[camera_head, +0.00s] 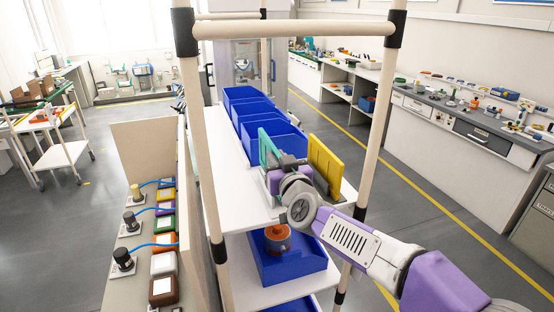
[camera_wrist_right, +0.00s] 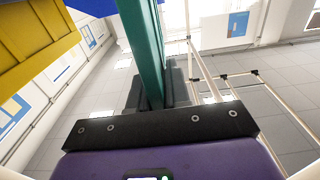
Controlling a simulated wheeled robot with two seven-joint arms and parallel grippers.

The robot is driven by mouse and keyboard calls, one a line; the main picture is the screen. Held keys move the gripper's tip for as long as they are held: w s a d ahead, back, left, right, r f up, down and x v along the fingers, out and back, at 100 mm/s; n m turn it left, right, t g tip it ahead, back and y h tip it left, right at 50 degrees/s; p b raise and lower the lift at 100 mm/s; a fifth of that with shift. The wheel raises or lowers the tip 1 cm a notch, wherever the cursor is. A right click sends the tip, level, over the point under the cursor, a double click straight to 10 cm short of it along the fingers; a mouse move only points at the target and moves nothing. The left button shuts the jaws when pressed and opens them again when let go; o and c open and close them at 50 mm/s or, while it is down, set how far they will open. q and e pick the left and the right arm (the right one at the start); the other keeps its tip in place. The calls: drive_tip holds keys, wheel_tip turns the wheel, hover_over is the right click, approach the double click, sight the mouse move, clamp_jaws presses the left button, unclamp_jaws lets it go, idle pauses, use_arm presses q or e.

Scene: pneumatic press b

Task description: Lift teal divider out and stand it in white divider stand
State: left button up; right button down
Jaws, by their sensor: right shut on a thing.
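The teal divider (camera_head: 266,149) is upright at the near end of the blue bins in the head view. My right gripper (camera_head: 283,163) is shut on it. In the right wrist view the teal divider (camera_wrist_right: 142,35) rises from between the fingers (camera_wrist_right: 152,88). I cannot tell whether its lower edge is clear of the front bin. A yellow divider (camera_head: 325,164) stands upright to the right of my gripper. It also shows at the upper left of the wrist view (camera_wrist_right: 35,45). I cannot make out the white divider stand. My left gripper is out of view.
Several blue bins (camera_head: 252,105) line the white shelf top (camera_head: 225,165). A lower blue bin (camera_head: 300,264) holds an orange-brown round part (camera_head: 276,237). Beige frame posts (camera_head: 376,130) stand close to my right arm. The shelf top left of the gripper is bare.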

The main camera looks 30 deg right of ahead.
drive_tip(key=shift+f+b, duration=1.85)
drive_tip(key=shift+f, duration=0.3)
drive_tip(key=c, duration=1)
unclamp_jaws()
drive_tip(key=v, duration=0.7)
drive_tip(key=shift+s, duration=0.3)
